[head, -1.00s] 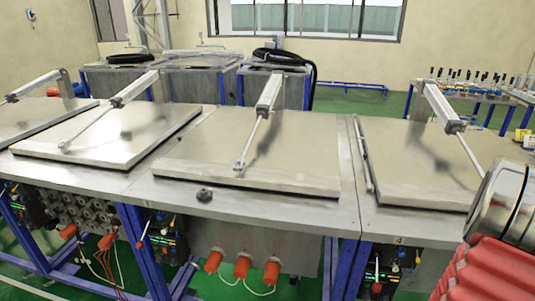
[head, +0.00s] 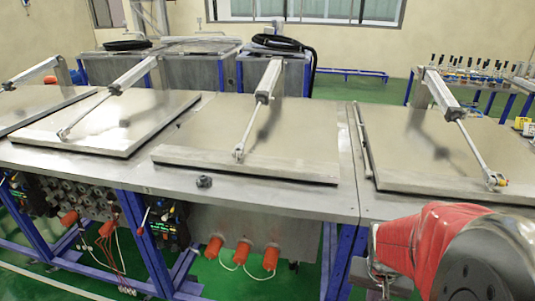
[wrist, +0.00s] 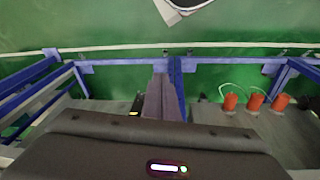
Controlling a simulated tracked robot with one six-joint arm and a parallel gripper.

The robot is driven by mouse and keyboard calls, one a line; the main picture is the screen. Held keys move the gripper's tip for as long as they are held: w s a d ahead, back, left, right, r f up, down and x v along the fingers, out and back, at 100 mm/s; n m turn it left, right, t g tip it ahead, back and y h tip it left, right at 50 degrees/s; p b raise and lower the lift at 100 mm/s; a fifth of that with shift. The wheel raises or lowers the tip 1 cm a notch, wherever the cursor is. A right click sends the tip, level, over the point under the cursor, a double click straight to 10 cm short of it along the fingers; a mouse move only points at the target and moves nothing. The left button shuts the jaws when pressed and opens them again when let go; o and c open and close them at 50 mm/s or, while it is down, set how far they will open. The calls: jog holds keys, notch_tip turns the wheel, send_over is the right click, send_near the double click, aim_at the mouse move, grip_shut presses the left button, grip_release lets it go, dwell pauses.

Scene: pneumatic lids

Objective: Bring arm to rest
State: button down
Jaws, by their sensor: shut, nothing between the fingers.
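My gripper (wrist: 160,80) shows in the wrist view, its fingers together with nothing between them. Its dark body with a lit strip fills the bottom of that view. The fingers point over the table's blue legs and the green floor. In the head view my arm, with a red sleeve and a dark round joint, is folded at the bottom right, in front of the right end of the table (head: 270,203). The fingers cannot be made out there. The arm looks apart from the lids.
Several steel lids lie shut on the table, including a middle one (head: 255,135) and a right one (head: 430,150), each with a pneumatic cylinder. Orange plugs (head: 242,256) stick out below; they also show in the wrist view (wrist: 255,102). Green floor lies in front.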

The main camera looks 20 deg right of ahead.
jog(key=w+a+r+n+t+y, duration=0.1)
jog(key=a+r+n+t, duration=0.3)
jog(key=a+r, duration=1.4)
jog(key=shift+w+a+n+t+y, duration=0.4)
jog(key=shift+w+a+n, duration=0.1)
jog(key=shift+a+n, duration=1.35)
jog(key=shift+d, duration=0.15)
